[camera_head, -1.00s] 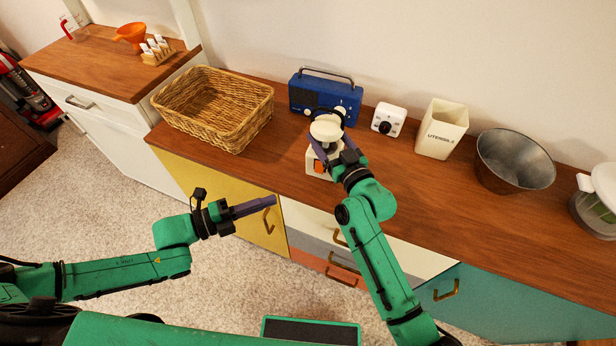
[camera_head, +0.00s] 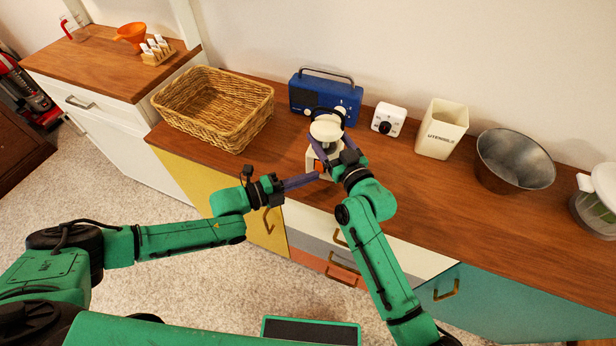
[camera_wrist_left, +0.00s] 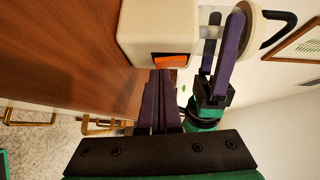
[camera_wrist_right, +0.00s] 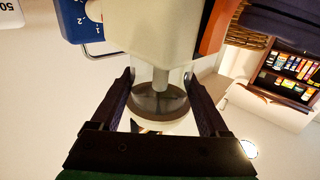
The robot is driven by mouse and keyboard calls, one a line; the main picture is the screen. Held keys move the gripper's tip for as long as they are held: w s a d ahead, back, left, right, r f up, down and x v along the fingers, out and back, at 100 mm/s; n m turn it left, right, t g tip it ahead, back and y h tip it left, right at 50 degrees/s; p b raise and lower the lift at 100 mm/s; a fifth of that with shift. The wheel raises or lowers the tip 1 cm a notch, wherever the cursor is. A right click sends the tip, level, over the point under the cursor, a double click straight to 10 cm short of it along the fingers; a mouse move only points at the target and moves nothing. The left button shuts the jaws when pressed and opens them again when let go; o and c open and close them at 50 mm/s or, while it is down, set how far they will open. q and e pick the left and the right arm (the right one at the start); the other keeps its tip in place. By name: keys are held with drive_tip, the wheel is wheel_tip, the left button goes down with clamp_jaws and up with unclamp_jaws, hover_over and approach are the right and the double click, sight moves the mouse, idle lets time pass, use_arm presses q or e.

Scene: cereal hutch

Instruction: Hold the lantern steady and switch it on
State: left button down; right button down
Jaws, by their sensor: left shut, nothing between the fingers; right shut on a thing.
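The cream lantern (camera_head: 326,129) stands on the wooden counter in front of the blue radio, partly hidden by my right arm. My right gripper (camera_head: 333,150) is shut on the lantern's upper part; in the right wrist view its fingers lie on both sides of the clear section (camera_wrist_right: 158,95). The orange switch (camera_wrist_left: 171,61) shows on the lantern's cream base (camera_wrist_left: 158,30) in the left wrist view. My left gripper (camera_wrist_left: 163,75) is shut and empty, its fingertips just at the switch; I cannot tell whether they touch it. In the head view the left fingertips (camera_head: 318,176) are at the base's lower front.
A wicker basket (camera_head: 170,106) stands left on the counter. The blue radio (camera_head: 343,101), a white timer (camera_head: 388,119), a utensil holder (camera_head: 441,128) and a metal bowl (camera_head: 514,160) stand along the back. The counter's front right is clear.

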use_arm(q)
drive_tip(key=shift+w+d+f, duration=0.1)
drive_tip(key=shift+w+f, duration=0.05)
drive_tip(key=shift+w, duration=0.1)
drive_tip(key=shift+s, duration=0.1)
drive_tip(key=s, duration=0.2)
drive_tip(key=s+a, duration=0.1)
drive_tip(key=s, duration=0.1)
drive_tip(key=shift+a+f, duration=0.1)
drive_tip(key=shift+f, duration=0.2)
drive_tip(key=v, duration=0.9)
drive_tip(key=shift+a+f, duration=0.4)
drive_tip(key=shift+f, duration=0.25)
drive_tip(key=shift+s, duration=0.1)
